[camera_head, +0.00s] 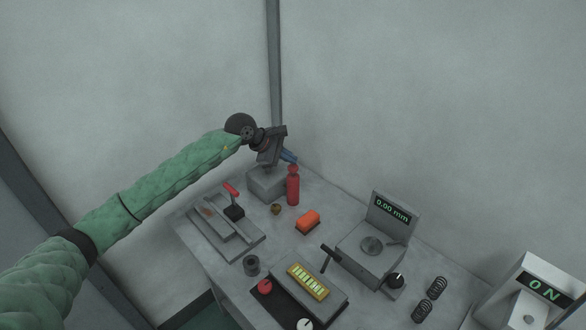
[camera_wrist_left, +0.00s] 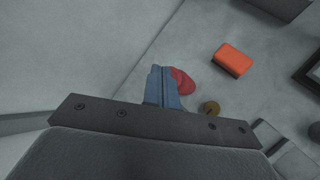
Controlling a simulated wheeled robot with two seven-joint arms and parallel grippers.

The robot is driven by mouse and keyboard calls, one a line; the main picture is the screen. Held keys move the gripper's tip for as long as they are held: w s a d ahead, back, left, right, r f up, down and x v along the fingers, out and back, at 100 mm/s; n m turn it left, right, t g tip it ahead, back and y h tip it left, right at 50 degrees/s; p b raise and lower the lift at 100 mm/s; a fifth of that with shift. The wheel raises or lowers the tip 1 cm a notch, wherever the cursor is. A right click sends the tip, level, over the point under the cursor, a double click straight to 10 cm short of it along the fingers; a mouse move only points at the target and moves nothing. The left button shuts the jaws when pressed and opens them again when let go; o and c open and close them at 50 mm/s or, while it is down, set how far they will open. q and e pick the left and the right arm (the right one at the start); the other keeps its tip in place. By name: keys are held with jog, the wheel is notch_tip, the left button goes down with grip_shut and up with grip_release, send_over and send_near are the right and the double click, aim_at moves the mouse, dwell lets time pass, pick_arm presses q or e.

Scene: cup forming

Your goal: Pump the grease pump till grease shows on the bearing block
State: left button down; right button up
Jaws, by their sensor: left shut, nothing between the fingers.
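A red upright cylinder with a rounded red cap, which looks like the grease pump (camera_head: 292,190), stands near the back of the table. My left gripper (camera_head: 290,157) is just above the cap, with its blue fingers shut together and empty. In the left wrist view the shut fingers (camera_wrist_left: 162,88) partly cover the red pump (camera_wrist_left: 183,80); I cannot tell whether they touch it. A grey block (camera_head: 262,184), perhaps the bearing block, stands left of the pump, partly hidden by my gripper. I see no clear grease on it. My right gripper is not in view.
A small brown round piece (camera_head: 275,209) and an orange block (camera_head: 307,221) lie in front of the pump. A red-handled lever fixture (camera_head: 233,202) is to the left. A gauge reading 0.00 mm (camera_head: 388,211) stands right.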

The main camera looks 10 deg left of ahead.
aim_at(289, 166)
pick_arm(q)
jog(key=shift+f+b, duration=1.2)
jog(key=shift+f, duration=0.2)
dwell(1.7)
jog(key=shift+r, duration=0.15)
jog(key=shift+r+b, duration=0.35)
jog(key=shift+r, duration=1.15)
jog(key=shift+r, duration=2.5)
